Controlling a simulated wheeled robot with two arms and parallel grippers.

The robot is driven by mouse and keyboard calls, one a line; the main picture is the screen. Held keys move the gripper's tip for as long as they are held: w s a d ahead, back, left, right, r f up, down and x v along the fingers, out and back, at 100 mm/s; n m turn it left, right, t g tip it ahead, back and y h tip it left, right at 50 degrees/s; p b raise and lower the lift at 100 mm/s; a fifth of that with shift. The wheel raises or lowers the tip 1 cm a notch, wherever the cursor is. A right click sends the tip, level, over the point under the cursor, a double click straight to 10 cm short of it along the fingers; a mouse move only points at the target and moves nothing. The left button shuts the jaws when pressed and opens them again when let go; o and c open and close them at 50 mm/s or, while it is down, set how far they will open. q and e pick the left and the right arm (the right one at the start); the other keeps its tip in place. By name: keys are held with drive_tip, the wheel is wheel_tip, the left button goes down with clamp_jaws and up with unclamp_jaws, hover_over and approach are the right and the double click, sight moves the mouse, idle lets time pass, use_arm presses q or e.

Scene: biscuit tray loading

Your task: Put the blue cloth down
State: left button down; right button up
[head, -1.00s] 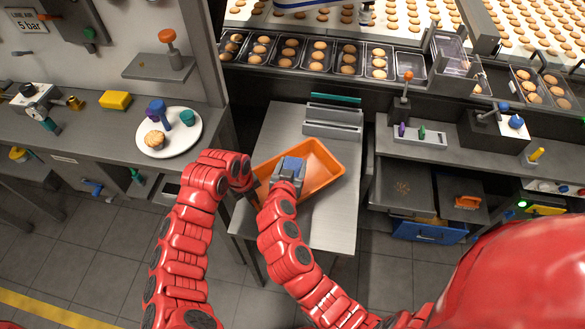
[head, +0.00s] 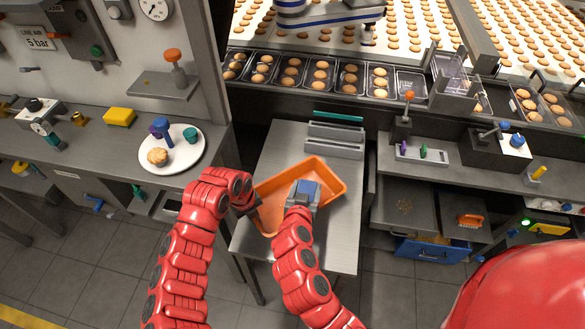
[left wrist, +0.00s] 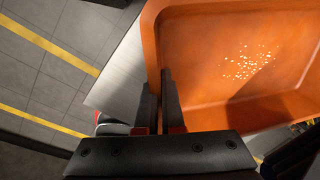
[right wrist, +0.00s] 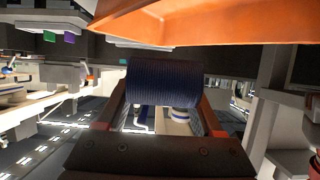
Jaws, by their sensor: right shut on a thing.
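The blue cloth (right wrist: 165,82) is a dark, ribbed roll between the fingers of my right gripper (right wrist: 160,105), which is shut on it. In the head view the cloth (head: 307,189) shows as a small blue patch at my right gripper, in front of the orange tray (head: 328,167). In the right wrist view the tray (right wrist: 190,22) fills the top. My left gripper (left wrist: 160,95) is at the tray's left end, one finger on each side of the tray wall (left wrist: 154,50), closed on it. Pale crumbs (left wrist: 248,64) lie inside the tray.
The tray is over a steel table (head: 335,225) with grey holders (head: 335,140) at its back. Biscuit trays line the conveyor behind. An open drawer (head: 408,205) is at right.

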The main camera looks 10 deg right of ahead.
hover_over(327, 230)
wheel_tip(327, 230, down, 10)
drive_tip(key=shift+f, duration=0.25)
drive_tip(key=shift+f, duration=0.1)
drive_tip(key=o, duration=1.5)
